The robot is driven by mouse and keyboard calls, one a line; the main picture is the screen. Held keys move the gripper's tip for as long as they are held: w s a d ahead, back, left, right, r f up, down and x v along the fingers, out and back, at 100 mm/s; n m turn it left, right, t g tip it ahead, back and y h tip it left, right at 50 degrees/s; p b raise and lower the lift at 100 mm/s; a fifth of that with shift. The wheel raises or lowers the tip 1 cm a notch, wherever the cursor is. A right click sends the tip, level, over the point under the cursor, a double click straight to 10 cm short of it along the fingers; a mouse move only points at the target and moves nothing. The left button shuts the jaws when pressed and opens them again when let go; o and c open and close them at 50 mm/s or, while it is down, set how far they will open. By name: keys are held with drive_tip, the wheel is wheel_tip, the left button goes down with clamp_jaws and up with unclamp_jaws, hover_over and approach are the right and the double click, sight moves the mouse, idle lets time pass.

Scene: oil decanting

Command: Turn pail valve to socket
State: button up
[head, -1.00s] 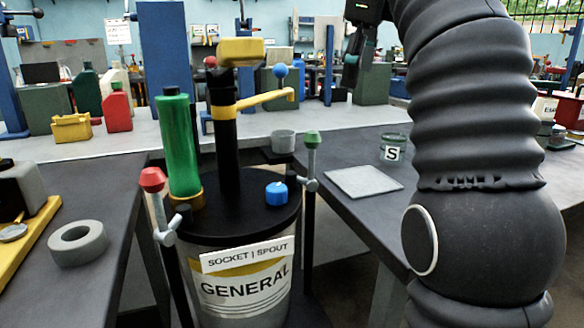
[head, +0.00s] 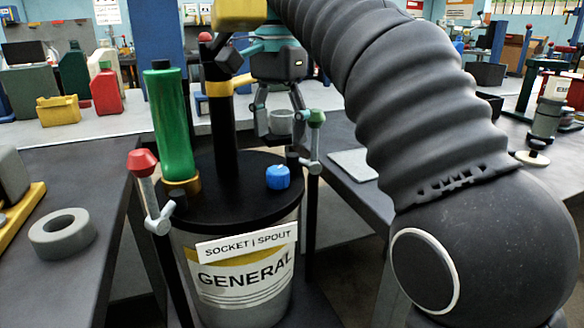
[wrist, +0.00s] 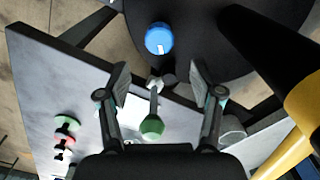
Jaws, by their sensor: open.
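The grey pail (head: 215,290) labelled GENERAL stands in the middle under a black lid (head: 230,195). A sign reading SOCKET | SPOUT (head: 247,243) is on its front. A blue knob (head: 278,177) sits on the lid's right side; the wrist view shows this knob (wrist: 159,38) with a white mark. My gripper (head: 280,130) is open and empty, pointing down near the green handle. In the wrist view the green knob (wrist: 152,127) shows between the fingers. I cannot tell which part is the valve.
A green cylinder (head: 168,130) and a black post (head: 221,120) rise from the lid. A grey cup (head: 281,122) stands behind the fingers. A flat grey plate (head: 352,163) lies on the right bench; a grey ring (head: 62,233) lies on the left bench.

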sight(279, 169)
drive_tip(key=shift+s+a, duration=0.2)
drive_tip(key=shift+s, duration=0.1)
drive_tip(key=shift+f+b, duration=0.3)
drive_tip(key=shift+b, duration=0.1)
wheel_tip(279, 169, down, 7)
drive_tip(key=b, duration=0.3)
drive_tip(key=shift+r, duration=0.2)
drive_tip(key=shift+d, duration=0.1)
drive_tip(key=c, duration=1.1)
